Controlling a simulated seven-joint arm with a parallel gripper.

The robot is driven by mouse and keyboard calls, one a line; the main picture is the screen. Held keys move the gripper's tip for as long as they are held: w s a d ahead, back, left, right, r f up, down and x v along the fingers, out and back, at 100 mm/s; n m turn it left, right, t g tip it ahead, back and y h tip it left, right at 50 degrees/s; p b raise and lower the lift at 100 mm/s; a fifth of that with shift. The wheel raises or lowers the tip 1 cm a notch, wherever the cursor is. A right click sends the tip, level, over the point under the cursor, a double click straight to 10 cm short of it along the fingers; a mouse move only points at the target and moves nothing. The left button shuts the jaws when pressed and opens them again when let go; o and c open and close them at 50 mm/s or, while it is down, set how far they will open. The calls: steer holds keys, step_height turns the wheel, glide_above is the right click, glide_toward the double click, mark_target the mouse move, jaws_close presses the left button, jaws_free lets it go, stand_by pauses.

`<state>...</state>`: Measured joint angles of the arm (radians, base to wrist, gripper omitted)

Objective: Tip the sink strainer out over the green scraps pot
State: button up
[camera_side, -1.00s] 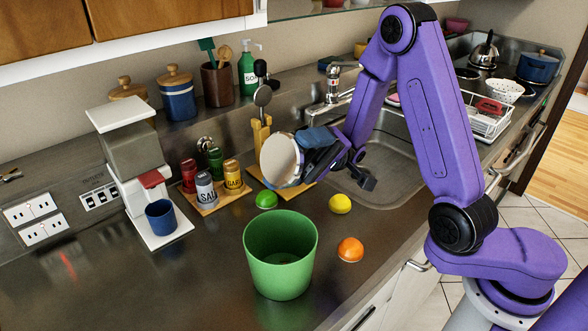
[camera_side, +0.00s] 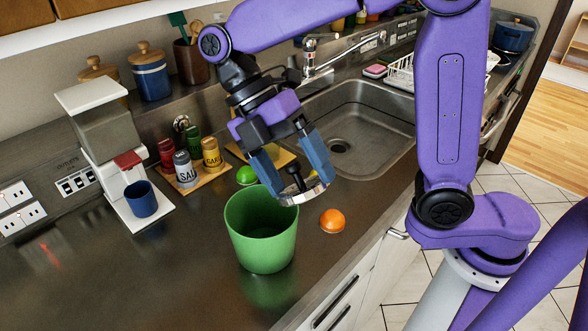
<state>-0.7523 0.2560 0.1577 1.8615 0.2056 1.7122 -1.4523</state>
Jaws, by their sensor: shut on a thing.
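The green scraps pot (camera_side: 262,240) stands upright on the counter, its mouth open upward. My gripper (camera_side: 295,176) points down above and just right of the pot's back rim. It is shut on the sink strainer (camera_side: 308,193), a shallow round metal piece with a dark middle part between my blue-grey fingers. The strainer looks close to level and overlaps the pot's right rim in the picture. I cannot tell whether it touches the pot. What the strainer holds and the inside bottom of the pot are hidden.
An orange (camera_side: 332,221) lies right of the pot and a lime (camera_side: 247,175) behind it. Spice jars (camera_side: 183,168) on a board and a coffee machine with a blue cup (camera_side: 141,198) stand to the left. The sink (camera_side: 365,140) is behind right. The front-left counter is clear.

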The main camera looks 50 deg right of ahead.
steer(key=w+a+r+n+t, duration=0.1)
steer(key=w+r+n+t, duration=0.5)
steer(key=r+t, duration=0.2)
steer(key=shift+w+a+r+n+t, duration=0.2)
steer(key=shift+w+r+n+t, duration=0.1)
steer(key=shift+w+r, duration=0.1)
